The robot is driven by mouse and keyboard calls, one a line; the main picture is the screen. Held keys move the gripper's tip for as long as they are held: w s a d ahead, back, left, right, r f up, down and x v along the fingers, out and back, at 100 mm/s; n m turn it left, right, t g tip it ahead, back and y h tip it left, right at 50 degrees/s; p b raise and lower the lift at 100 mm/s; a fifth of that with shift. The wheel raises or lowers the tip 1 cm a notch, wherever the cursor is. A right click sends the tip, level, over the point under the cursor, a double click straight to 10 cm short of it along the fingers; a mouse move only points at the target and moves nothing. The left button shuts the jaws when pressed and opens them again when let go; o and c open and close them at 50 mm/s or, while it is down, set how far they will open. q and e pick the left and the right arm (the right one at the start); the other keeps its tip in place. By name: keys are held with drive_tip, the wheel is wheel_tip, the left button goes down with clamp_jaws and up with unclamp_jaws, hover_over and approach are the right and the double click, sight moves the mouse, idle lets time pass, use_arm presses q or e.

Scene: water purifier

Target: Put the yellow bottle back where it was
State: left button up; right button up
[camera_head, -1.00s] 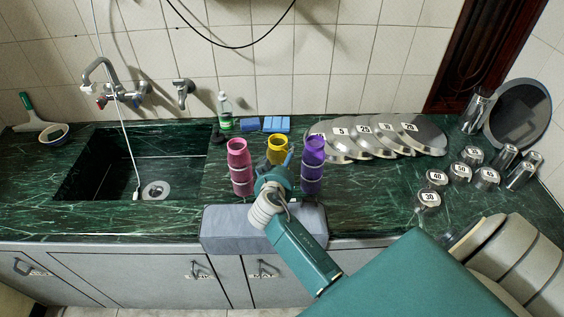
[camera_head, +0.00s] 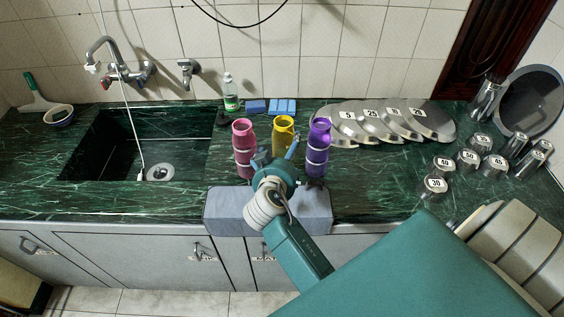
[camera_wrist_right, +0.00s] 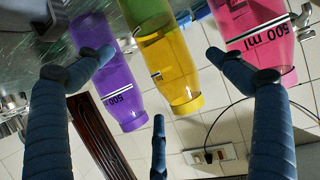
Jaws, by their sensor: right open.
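The yellow bottle (camera_head: 283,132) stands upright on the green marble counter, between the pink bottle (camera_head: 244,150) on the left and the purple bottle (camera_head: 317,148) on the right. My right gripper (camera_head: 276,154) is in front of it and hides its lower part. The right wrist view is upside down. There the yellow bottle (camera_wrist_right: 172,62) appears beyond the spread, open fingers (camera_wrist_right: 160,80), with nothing clamped. The purple bottle (camera_wrist_right: 105,75) and pink bottle (camera_wrist_right: 262,40) flank it there. My left gripper is not in view.
A grey block (camera_head: 225,208) sits at the counter's front edge under my right wrist. The sink (camera_head: 110,150) is left. A green soap bottle (camera_head: 230,95) and blue sponges (camera_head: 283,106) are behind. Plates (camera_head: 430,122) and numbered metal weights (camera_head: 436,186) stand right.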

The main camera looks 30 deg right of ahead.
drive_tip(key=shift+b+v, duration=0.45)
drive_tip(key=shift+v, duration=2.3)
drive_tip(key=shift+d, duration=0.1)
